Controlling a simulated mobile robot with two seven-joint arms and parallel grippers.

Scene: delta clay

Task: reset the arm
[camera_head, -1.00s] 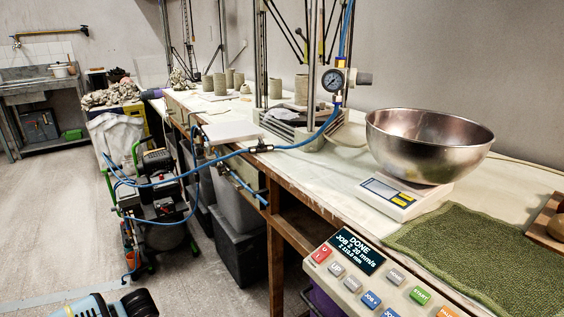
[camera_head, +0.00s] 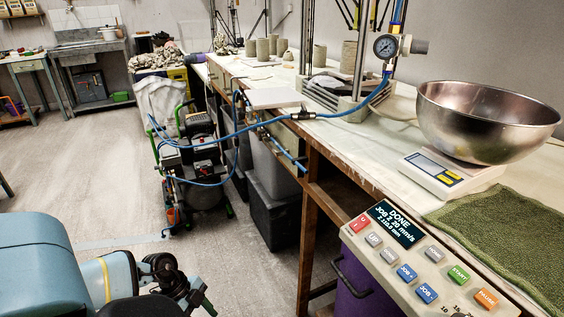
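My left arm (camera_head: 50,265) comes in from the lower left, with teal links and a yellow band. Its dark end, with the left gripper (camera_head: 188,288), hangs over the bare floor, left of the workbench and apart from it. Its fingers are small and dark, and I cannot tell whether they are open or shut. I see nothing clearly held. My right arm and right gripper are out of view.
A control panel (camera_head: 425,262) reading DONE is at the workbench's (camera_head: 350,148) front. A steel bowl (camera_head: 490,128) sits on a scale (camera_head: 436,168) beside a green mat (camera_head: 515,235). A compressor (camera_head: 200,165) with blue hoses stands left of the bench. Open floor (camera_head: 75,165) lies left.

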